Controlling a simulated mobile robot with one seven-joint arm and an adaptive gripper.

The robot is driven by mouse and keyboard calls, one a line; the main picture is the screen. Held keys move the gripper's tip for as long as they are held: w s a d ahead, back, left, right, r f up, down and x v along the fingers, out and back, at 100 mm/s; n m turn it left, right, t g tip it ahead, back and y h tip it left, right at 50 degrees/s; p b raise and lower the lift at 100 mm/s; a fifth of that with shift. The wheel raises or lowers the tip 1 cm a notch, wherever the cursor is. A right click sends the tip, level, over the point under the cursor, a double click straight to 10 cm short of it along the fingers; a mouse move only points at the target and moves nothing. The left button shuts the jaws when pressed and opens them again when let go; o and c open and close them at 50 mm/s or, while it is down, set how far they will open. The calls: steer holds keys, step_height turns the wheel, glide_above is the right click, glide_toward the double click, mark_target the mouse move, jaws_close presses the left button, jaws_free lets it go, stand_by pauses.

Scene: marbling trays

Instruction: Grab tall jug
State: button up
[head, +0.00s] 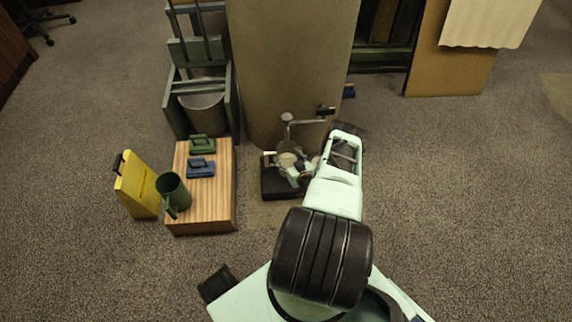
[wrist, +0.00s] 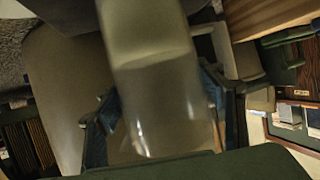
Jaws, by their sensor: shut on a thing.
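A tall, pale translucent vessel (wrist: 155,85), which looks like the tall jug, fills the middle of the wrist view. My gripper (wrist: 160,118) has its dark fingers on both sides of it and is shut on it. In the head view my gripper (head: 300,173) is small and partly hidden by my arm. A pale round shape (head: 287,160) shows at its fingers, above a low black stand (head: 278,190). I cannot tell whether the vessel touches the stand. Its handle is not clear.
A wooden box (head: 222,205) at left bears a dark green jug (head: 173,191), a green block (head: 202,144) and a blue block (head: 200,168). A yellow container (head: 137,185) stands beside it. A thick column (head: 295,70) rises behind my gripper. Carpet at right is clear.

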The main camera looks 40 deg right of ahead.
steer(key=shift+w+r, duration=0.1)
steer(key=c, duration=1.5)
steer(key=shift+o, duration=0.2)
steer(key=shift+r, duration=0.25)
